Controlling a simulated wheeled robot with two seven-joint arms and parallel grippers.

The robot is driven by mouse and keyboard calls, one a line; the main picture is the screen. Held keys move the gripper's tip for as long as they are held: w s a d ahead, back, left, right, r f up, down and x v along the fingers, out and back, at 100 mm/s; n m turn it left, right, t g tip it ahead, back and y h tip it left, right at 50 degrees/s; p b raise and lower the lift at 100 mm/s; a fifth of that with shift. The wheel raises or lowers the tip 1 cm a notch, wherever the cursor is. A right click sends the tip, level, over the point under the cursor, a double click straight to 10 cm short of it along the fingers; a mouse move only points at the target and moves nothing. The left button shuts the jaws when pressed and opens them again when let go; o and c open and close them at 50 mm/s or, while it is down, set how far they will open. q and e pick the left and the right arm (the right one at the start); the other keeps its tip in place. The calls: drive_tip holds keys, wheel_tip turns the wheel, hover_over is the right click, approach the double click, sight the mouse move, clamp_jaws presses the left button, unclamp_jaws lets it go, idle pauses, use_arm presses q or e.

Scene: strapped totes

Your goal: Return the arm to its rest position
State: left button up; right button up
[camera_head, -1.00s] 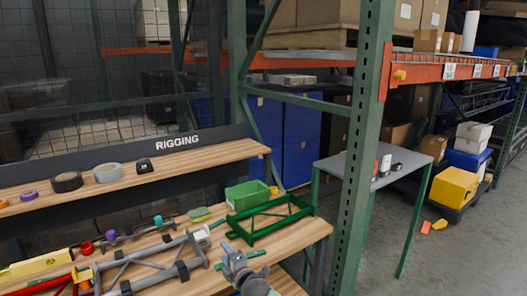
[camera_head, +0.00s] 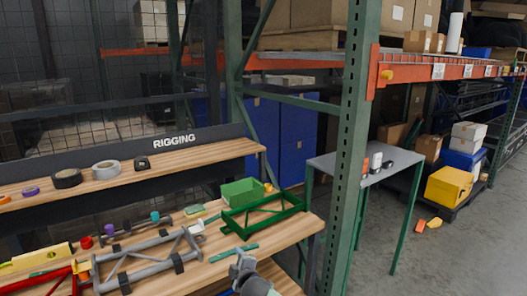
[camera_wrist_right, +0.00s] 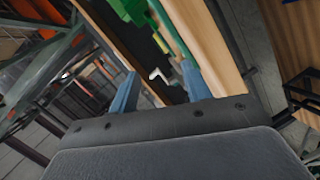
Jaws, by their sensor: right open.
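My right gripper (camera_head: 242,264) is at the front edge of the wooden bench (camera_head: 215,272) in the head view, close to a flat green strip (camera_head: 234,252). In the right wrist view its two blue-grey fingers (camera_wrist_right: 158,92) stand apart with nothing held between them. Beyond the fingers, the wrist view shows a green frame part and a wooden edge (camera_wrist_right: 215,50), tilted. My left gripper is in neither current view.
A green frame (camera_head: 265,215), a grey frame (camera_head: 150,262) and a red frame (camera_head: 50,280) lie on the bench. A green bin (camera_head: 242,191) stands behind. A green rack post (camera_head: 354,150) rises right of the bench, before a grey table (camera_head: 390,160).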

drive_tip(key=s+d+r+m+g+h, duration=0.1)
drive_tip(key=s+d+r+m+h, duration=0.2)
drive_tip(key=d+m, duration=0.4)
drive_tip(key=s+d+f+m+g+h, duration=0.25)
drive_tip(key=s+d+m+g, duration=0.2)
drive_tip(key=s+d, duration=0.3)
drive_tip(key=s+d+f+m+g, duration=0.1)
drive_tip(key=s+d+f+g, duration=0.1)
drive_tip(key=s+f, duration=0.6)
drive_tip(key=s+d+f+m+g, duration=0.2)
drive_tip(key=s+d+f, duration=0.3)
drive_tip(key=s, duration=1.3)
drive_tip(key=s+d+f+m+g, duration=0.1)
drive_tip(key=s+d+f+g, duration=0.2)
drive_tip(key=s+f, duration=0.8)
drive_tip(key=shift+s+d+f+m+y, duration=0.15)
drive_tip(key=shift+s+m+y, duration=0.2)
drive_tip(key=shift+s, duration=0.9)
